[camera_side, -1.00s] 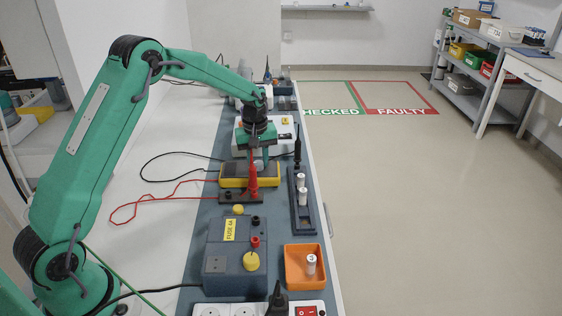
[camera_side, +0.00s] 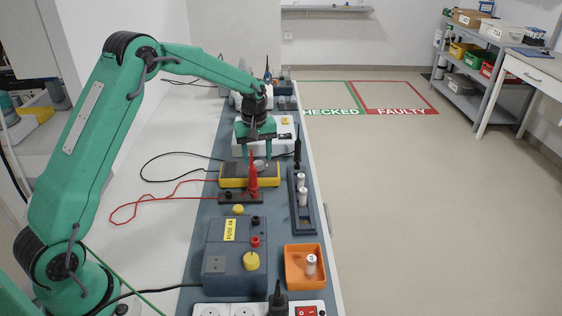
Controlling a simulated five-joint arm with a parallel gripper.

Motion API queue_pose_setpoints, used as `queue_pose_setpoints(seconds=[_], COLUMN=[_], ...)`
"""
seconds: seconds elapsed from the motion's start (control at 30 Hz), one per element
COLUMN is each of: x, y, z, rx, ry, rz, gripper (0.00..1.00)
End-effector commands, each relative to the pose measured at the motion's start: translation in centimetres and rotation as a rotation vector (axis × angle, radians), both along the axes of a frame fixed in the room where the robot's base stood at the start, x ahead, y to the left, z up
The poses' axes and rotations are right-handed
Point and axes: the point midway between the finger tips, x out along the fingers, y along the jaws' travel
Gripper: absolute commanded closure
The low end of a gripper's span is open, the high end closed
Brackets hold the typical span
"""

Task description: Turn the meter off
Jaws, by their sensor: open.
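The meter (camera_side: 232,176) is a yellow-edged box with a dark face, lying on the blue-grey mat in the middle of the bench. Red and black leads run from its area to the left. My gripper (camera_side: 256,157) is open, pointing down just above the meter's right half. The dial's setting is too small to read.
A dark tray (camera_side: 298,222) with white cylinders and a black probe (camera_side: 297,150) stand to the right. A grey fuse box (camera_side: 222,262), an orange bin (camera_side: 291,281) and a socket strip (camera_side: 240,309) are nearer. A white device (camera_side: 281,135) stands behind the meter.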

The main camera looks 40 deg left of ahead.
Motion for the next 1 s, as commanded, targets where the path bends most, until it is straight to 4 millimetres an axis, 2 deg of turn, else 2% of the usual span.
queue_pose_setpoints(seconds=[0.2,0.43,1.0], x=[0.0,-0.1,-0.4], y=[0.1,0.1,0.0], z=[3.0,5.3,6.2], rx=[0.001,0.001,0.001], ry=[-0.004,-0.004,-0.006], rz=[0.001,0.002,-0.005], gripper=[0.50,0.50,0.50])
